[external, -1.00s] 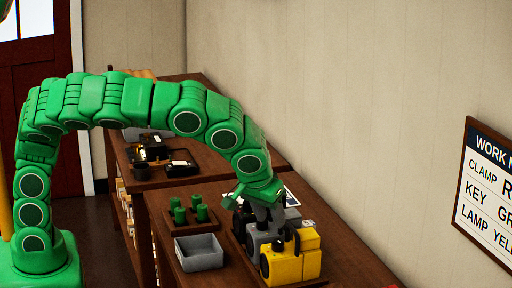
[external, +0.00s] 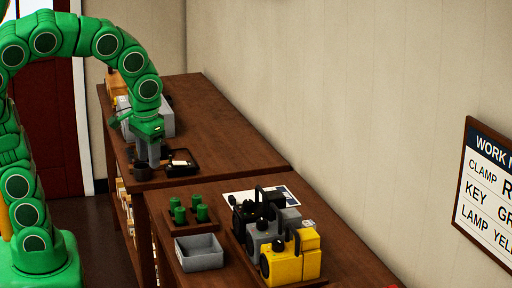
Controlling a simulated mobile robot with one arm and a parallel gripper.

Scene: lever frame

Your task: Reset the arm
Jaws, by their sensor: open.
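My green arm arches over the far bench. My gripper (external: 150,163) points down at the black tray (external: 190,172) on that bench. It is open; its fingertips are small here, and I cannot tell whether they touch anything. On the near bench stand a yellow machine (external: 288,264), a grey machine (external: 262,238) and a black machine (external: 243,217), in a row with dark upright handles. My gripper is well away from them, to the upper left.
A grey open bin (external: 199,253) and a wooden tray with several green cylinders (external: 202,213) sit left of the machines. A paper sheet (external: 250,197) lies behind them. A dark cup (external: 142,173) stands beside my gripper, and a grey box (external: 163,120) behind it. A sign (external: 488,190) hangs on the wall.

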